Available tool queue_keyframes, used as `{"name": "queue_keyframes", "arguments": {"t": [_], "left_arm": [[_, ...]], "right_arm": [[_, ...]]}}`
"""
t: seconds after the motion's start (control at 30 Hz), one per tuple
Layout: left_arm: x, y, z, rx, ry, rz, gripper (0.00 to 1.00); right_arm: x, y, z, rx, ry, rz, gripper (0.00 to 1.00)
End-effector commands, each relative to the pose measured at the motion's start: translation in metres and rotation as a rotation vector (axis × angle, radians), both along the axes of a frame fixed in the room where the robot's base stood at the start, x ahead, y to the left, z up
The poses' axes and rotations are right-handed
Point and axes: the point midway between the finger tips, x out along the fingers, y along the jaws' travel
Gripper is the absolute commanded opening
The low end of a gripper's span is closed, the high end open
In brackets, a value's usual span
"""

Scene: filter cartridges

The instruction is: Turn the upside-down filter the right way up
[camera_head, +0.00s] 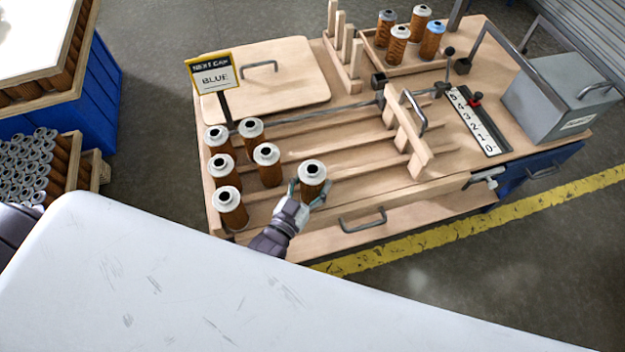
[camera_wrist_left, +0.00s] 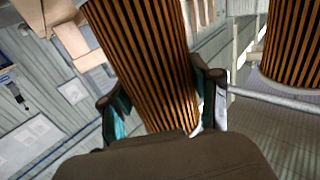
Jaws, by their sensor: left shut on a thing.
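My left gripper (camera_head: 308,191) is shut around an orange-brown pleated filter (camera_head: 312,174) at the front of the slotted wooden rack. The filter stands about upright, with a pale cap and a dark hole on top. In the left wrist view, the held filter (camera_wrist_left: 145,50) fills the middle between the two fingers (camera_wrist_left: 163,97). Its lower end is hidden by the gripper, so I cannot tell whether it touches the rack. Several similar filters (camera_head: 269,166) stand to its left, also with pale caps up. My right gripper is not in view.
A wooden gate (camera_head: 408,135) crosses the rack lanes on the right; the lanes before it are empty. A tray (camera_head: 372,52) with several filters is at the back, and a grey box (camera_head: 560,95) at the right.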

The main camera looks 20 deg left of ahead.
Motion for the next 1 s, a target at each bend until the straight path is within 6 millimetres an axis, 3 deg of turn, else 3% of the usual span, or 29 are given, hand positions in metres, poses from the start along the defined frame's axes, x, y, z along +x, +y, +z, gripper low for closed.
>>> {"name": "queue_keyframes", "arguments": {"t": [1.0], "left_arm": [[0.0003,-0.0001,-0.0095,0.0,-0.001,0.0,0.24]], "right_arm": [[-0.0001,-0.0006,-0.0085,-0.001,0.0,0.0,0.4]]}}
